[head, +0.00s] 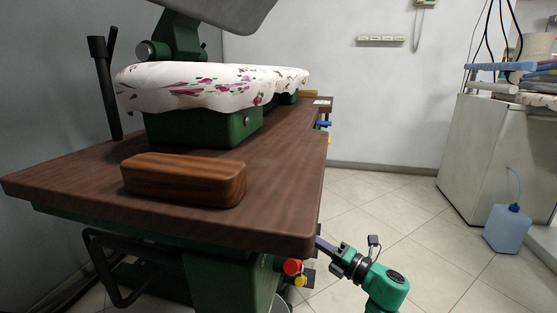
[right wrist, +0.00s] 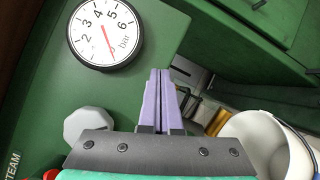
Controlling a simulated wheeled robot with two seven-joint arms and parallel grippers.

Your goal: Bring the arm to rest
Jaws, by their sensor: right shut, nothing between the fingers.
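My right arm comes in at the lower right of the head view, with the green wrist low beside the table. My right gripper (head: 321,243) points toward the right front corner of the wooden table. In the right wrist view the purple fingers of my right gripper (right wrist: 161,78) are pressed together, with nothing between them. The fingers are in front of the green side of the press (right wrist: 155,30), near a round pressure gauge (right wrist: 105,33). I cannot tell if they touch anything. My left gripper is not in view.
The wooden tabletop (head: 290,190) carries a brown wooden block (head: 185,180) and a flowered pressing pad (head: 205,85). Below its edge are a red knob (head: 292,267) and a yellow knob (head: 300,281). A white bucket (right wrist: 262,140) is close by. A blue jug (head: 507,230) stands right; the tiled floor between is clear.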

